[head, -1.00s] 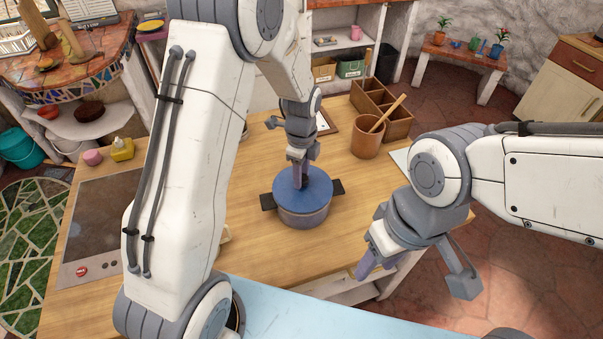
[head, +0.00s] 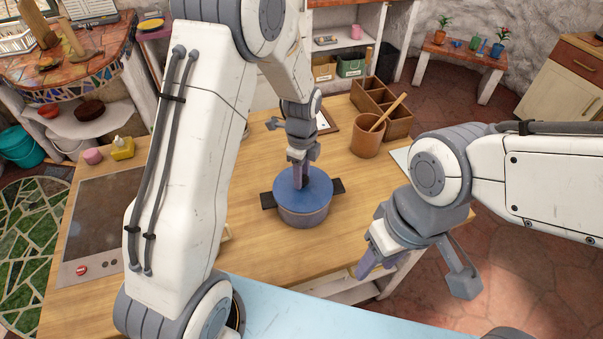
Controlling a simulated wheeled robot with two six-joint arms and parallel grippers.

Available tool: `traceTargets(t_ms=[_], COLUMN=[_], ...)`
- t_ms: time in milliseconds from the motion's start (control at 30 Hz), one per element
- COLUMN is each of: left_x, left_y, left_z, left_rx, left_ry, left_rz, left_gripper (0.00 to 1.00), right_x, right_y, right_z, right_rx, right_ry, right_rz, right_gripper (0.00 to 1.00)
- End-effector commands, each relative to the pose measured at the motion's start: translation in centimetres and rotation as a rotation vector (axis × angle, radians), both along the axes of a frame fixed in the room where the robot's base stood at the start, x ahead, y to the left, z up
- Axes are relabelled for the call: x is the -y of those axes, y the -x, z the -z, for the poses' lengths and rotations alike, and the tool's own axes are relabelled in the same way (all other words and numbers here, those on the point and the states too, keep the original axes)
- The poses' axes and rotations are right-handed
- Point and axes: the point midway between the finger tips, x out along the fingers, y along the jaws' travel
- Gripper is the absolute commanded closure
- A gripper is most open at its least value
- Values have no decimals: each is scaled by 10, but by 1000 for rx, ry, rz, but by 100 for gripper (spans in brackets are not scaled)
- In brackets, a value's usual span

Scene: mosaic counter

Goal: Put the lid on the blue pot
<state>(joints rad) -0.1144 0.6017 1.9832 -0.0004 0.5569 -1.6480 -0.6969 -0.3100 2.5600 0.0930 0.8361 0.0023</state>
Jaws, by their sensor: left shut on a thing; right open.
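The blue pot (head: 303,218) stands upright on the wooden counter, with a dark handle on each side. The blue lid (head: 318,187) sits over the pot's top and looks level; whether a thin gap is left under it I cannot tell. My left gripper (head: 300,181) points down at the middle of the lid and is shut on it, its fingertips hiding the lid's knob. My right gripper (head: 415,277) is open and empty, to the right of the pot, near the counter's front right edge.
A brown cup (head: 365,139) with a wooden utensil and a wooden compartment box (head: 372,98) stand behind the pot to the right. Bare counter surrounds the pot.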

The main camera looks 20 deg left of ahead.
Motion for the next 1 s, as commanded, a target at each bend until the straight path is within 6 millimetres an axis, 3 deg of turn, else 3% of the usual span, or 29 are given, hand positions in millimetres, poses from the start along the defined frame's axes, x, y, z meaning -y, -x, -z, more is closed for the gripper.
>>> traceTargets(t_ms=[867,900,1000], left_x=[0,0,0], left_y=[0,0,0], left_z=[3,3,3], left_rx=[1,1,1], left_ry=[0,0,0], left_rz=[0,0,0], left_gripper=[100,56,25], right_x=[0,0,0], right_y=[0,0,0], right_z=[0,0,0], right_rx=[0,0,0], right_ry=[0,0,0], right_rz=[0,0,0], right_gripper=[53,53,53])
